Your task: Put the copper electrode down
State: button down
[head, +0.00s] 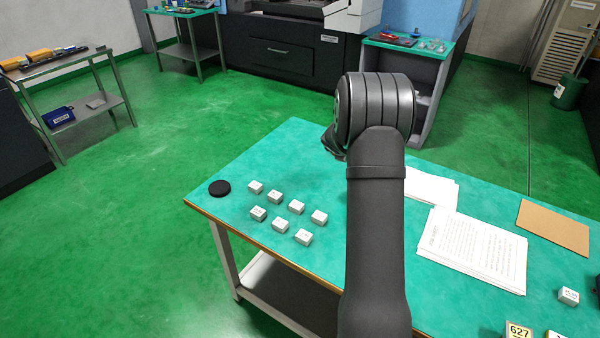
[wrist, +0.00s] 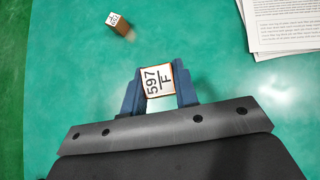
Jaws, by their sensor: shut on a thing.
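My gripper (wrist: 160,85) is shut on a small block, the copper electrode (wrist: 159,80). Its white top label reads "597 F", and a thin copper-brown edge shows around the label. The blue fingers press on its left and right sides. The wrist view looks down on it over the teal table top (wrist: 70,90); I cannot tell whether its underside touches the table. In the head view my arm hides the fingers and the electrode. A second labelled block (wrist: 118,23) with a brown side stands apart at the upper left of the wrist view.
In the head view several small white-topped blocks (head: 275,196) stand on the left of the table, near a black disc (head: 219,188). Printed sheets (head: 473,250) and a brown board (head: 541,229) lie to the right. Bare table shows around the gripper in the wrist view.

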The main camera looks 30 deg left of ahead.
jog(key=s+a+n+y, duration=0.1)
jog(key=s+a, duration=0.4)
jog(key=a, duration=0.3)
jog(key=s+a+n+y, duration=0.1)
jog(key=s+a+n, duration=0.1)
jog(key=s+a, duration=0.35)
jog(key=shift+g, duration=0.4)
jog(key=a+f, duration=0.2)
jog(key=a, duration=0.2)
jog(key=s+a+f, duration=0.1)
jog(key=a+f, duration=0.1)
jog(key=a, duration=0.2)
jog(key=s+a+f, duration=0.1)
jog(key=a+f, duration=0.1)
jog(key=a, duration=0.2)
jog(key=shift+a+f, duration=0.15)
jog(key=shift+f, duration=0.05)
jog(key=shift+s+a+f, duration=0.1)
jog(key=shift+a+f, duration=0.25)
jog(key=shift+a, duration=0.1)
jog(key=shift+f, duration=1.95)
jog(key=shift+f, duration=0.1)
jog(key=c, duration=1.1)
grip_release()
jog(key=shift+f, duration=0.1)
